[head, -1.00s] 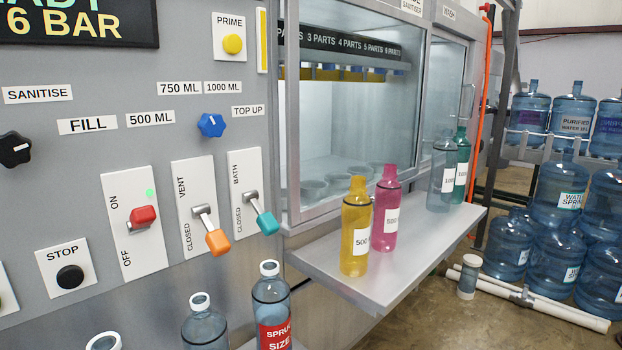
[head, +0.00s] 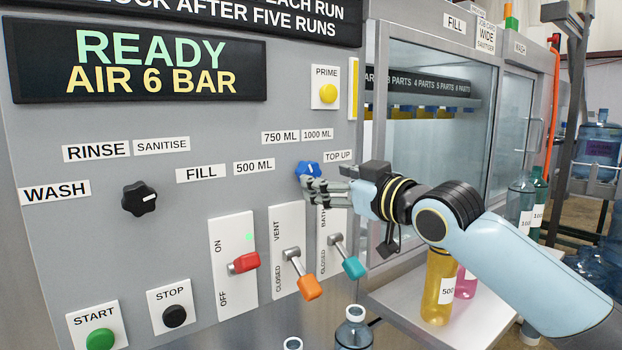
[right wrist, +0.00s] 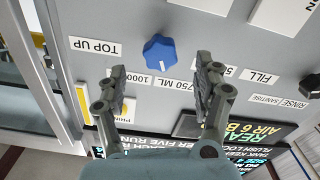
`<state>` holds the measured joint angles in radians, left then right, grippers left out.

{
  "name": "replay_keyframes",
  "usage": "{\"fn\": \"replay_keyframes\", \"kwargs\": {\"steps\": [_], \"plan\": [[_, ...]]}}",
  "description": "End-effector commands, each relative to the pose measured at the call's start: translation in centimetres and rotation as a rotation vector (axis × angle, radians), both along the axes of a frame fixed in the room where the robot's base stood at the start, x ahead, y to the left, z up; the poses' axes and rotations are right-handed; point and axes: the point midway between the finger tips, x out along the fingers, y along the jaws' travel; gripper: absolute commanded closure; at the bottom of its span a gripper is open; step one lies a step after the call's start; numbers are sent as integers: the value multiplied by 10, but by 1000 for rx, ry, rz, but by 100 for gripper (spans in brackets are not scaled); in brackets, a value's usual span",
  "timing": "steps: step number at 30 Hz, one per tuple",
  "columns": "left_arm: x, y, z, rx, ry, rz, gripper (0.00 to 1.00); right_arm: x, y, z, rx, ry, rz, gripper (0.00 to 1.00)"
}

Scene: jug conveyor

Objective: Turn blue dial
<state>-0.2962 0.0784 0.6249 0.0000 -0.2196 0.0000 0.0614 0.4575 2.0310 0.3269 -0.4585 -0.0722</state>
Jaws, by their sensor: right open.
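The blue dial (head: 308,168) sits on the grey panel among the labels FILL, 500 ML, 750 ML, 1000 ML and TOP UP. My right gripper (head: 316,192) is at the dial's lower edge in the head view and partly overlaps it. In the right wrist view, turned upside down, the blue dial (right wrist: 159,52) lies just beyond the fingertips, between their lines. Its white mark faces the 750 ML and 1000 ML labels. The right gripper (right wrist: 161,70) is open, with no finger clearly touching the dial. My left gripper is not in view.
Below the dial are a red switch (head: 243,263), an orange-handled lever (head: 309,287) and a teal-handled lever (head: 353,267). A black dial (head: 139,198) is to the left. A yellow bottle (head: 438,287) stands on the shelf behind my right arm.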

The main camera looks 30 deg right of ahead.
Motion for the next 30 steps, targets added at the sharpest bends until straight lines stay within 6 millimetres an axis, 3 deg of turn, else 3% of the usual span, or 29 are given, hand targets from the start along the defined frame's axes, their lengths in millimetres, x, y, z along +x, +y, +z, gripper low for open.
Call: {"fn": "replay_keyframes", "kwargs": {"steps": [3, 9, 21, 30], "plan": [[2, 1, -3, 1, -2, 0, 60, 25, 4, 1, 4, -2, 0, 32], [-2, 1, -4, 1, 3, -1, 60, 52, 8, 0, 2, 0, 0, 32], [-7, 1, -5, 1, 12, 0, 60, 60, 9, 0, 0, 1, 2, 33], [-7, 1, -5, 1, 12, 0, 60, 60, 9, 0, 0, 1, 1, 72]]}}
